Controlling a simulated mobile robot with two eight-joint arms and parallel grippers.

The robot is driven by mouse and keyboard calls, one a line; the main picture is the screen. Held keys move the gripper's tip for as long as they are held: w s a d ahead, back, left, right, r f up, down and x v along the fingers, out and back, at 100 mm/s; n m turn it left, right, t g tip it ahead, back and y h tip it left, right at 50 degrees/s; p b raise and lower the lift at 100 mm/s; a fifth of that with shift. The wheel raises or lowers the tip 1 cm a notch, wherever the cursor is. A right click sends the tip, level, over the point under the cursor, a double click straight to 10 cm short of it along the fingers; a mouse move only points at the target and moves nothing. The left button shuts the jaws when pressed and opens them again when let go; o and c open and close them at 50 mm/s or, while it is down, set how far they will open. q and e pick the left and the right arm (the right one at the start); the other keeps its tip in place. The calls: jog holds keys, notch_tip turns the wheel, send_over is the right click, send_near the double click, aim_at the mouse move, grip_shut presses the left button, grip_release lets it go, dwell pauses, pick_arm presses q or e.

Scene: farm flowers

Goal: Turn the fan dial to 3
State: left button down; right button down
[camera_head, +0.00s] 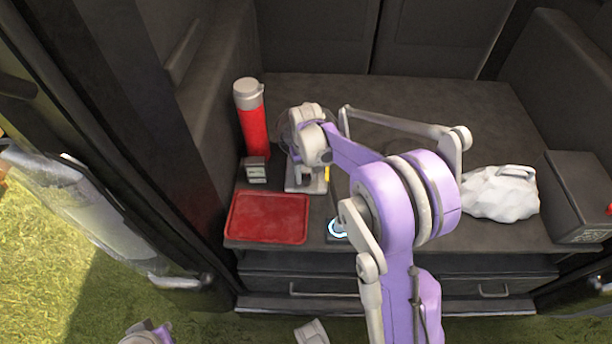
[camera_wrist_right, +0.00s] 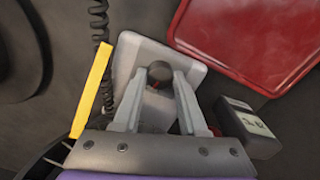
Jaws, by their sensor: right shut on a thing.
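The fan's grey base (camera_head: 294,186) stands near the left of the dark counter, and it also fills the middle of the right wrist view (camera_wrist_right: 190,62). A dark round dial (camera_wrist_right: 159,72) with a small red mark sits on that base. My right gripper (camera_wrist_right: 159,82) is shut on the dial, one finger on each side of it. In the head view my wrist covers much of the fan, and the fingertips and dial are hidden. The number the dial points to cannot be read. My left gripper is not clearly in view.
A red tray (camera_head: 268,218) lies in front of the base, with a small labelled box (camera_head: 256,170) and a red flask (camera_head: 252,125) to the left.

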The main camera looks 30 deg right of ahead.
aim_at(306, 178)
jog(key=m, duration=0.4)
jog(key=shift+m+b, duration=0.3)
jog(key=shift+b, duration=0.1)
jog(key=m, duration=0.4)
jog(key=shift+m+b, duration=0.3)
jog(key=shift+m, duration=0.1)
jog(key=shift+c, duration=2.2)
grip_release()
jog(key=shift+r, duration=0.1)
notch_tip(306, 178, up, 11)
jog(key=p, duration=0.1)
